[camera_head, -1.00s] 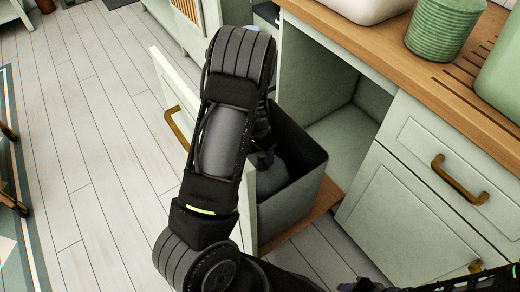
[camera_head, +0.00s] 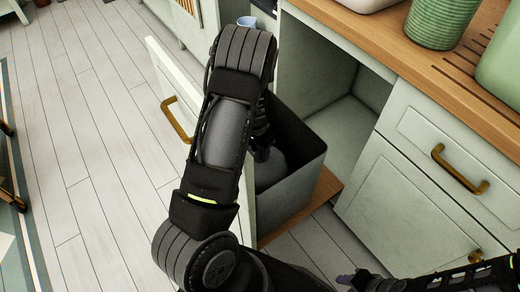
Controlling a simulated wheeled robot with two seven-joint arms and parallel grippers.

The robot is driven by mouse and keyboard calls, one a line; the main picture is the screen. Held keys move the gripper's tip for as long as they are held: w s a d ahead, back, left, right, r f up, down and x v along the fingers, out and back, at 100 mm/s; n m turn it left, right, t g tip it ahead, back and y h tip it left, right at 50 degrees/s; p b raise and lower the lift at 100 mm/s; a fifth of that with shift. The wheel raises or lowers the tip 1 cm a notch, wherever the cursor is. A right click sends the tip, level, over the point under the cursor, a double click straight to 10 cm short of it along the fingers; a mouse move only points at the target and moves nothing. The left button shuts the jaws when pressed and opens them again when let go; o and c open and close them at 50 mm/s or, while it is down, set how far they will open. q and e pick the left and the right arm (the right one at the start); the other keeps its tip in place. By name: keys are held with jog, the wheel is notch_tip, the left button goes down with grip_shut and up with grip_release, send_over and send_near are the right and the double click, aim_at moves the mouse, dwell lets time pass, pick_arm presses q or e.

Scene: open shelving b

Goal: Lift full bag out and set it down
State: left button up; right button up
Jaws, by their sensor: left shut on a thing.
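A dark grey full bag (camera_head: 271,170) sits inside a dark rectangular bin (camera_head: 292,196), in an open pull-out under the counter. Only part of the bag shows; my left arm and the bin walls hide the rest. My left gripper (camera_head: 262,152) reaches down into the bin and is shut on the bag's top. Its fingertips are small and dark here, mostly hidden by my own arm. My right arm comes in at the bottom right, low in front of the cabinets; its gripper's jaws cannot be made out.
The pull-out's pale green front (camera_head: 172,88) with a brass handle (camera_head: 174,120) stands left of the bin. A wooden counter (camera_head: 395,38) holds a ribbed green pot (camera_head: 440,22). Closed cabinet fronts (camera_head: 425,165) stand to the right. The plank floor (camera_head: 95,140) at left is clear.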

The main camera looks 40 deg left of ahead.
pick_arm(q)
grip_shut()
dwell(0.3)
